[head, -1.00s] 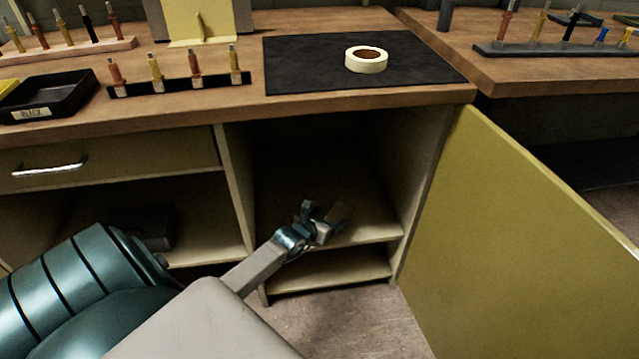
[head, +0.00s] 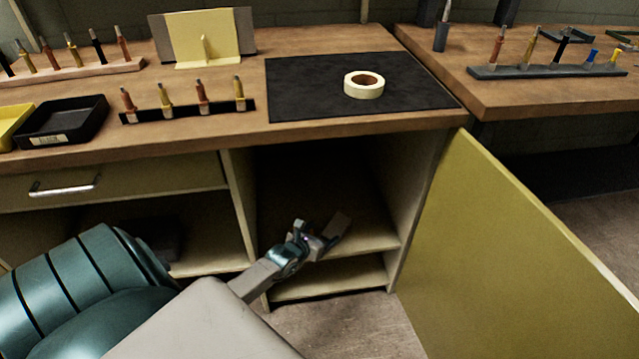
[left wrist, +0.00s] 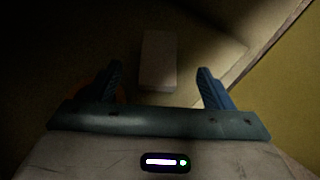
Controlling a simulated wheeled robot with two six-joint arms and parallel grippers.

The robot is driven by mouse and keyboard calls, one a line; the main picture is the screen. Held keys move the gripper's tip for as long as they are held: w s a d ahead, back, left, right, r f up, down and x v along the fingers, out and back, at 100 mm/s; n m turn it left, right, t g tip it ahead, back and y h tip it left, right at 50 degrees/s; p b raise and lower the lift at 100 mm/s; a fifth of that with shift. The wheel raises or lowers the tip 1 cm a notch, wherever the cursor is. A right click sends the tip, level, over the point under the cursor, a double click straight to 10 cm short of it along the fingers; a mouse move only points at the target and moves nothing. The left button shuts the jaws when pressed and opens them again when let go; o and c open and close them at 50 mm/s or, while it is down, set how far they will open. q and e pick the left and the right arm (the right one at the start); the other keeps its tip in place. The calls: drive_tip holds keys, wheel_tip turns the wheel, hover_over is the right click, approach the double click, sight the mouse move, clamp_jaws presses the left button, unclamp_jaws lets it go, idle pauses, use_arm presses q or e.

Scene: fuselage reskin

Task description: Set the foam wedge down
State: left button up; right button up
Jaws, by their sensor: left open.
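My left gripper (head: 314,241) reaches into the cabinet just in front of the block. In the left wrist view its two blue fingers (left wrist: 161,84) are spread, with the block between and beyond their tips and gaps on both sides. The shadow hides exactly how the block's underside meets the shelf. My right gripper is not in view.
The yellow-green cabinet door (head: 500,250) stands open on the right. The cabinet's side wall and bench top (head: 330,128) bound the opening. On the bench are a black mat (head: 300,85), a tape roll (head: 364,85), a black tray (head: 66,122) and a tool rack (head: 188,112).

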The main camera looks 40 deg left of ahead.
use_arm(q)
drive_tip(key=shift+s+r, duration=0.15)
drive_tip(key=shift+s, duration=0.1)
drive_tip(key=shift+d, duration=0.1)
drive_tip(key=shift+s+d+r, duration=0.1)
drive_tip(key=shift+d+r, duration=0.05)
drive_tip(key=shift+d, duration=0.2)
drive_tip(key=s+d+r+n+h, duration=0.1)
drive_tip(key=s+d+r+n, duration=0.8)
drive_tip(key=n, duration=0.8)
drive_tip(key=s+d+r+n+h, duration=0.1)
drive_tip(key=s+d+r+n, duration=0.9)
drive_tip(key=n, duration=0.8)
drive_tip(key=shift+s+d+r+h, duration=0.2)
drive_tip(key=shift+s+r+h, duration=0.1)
drive_tip(key=shift+s, duration=0.45)
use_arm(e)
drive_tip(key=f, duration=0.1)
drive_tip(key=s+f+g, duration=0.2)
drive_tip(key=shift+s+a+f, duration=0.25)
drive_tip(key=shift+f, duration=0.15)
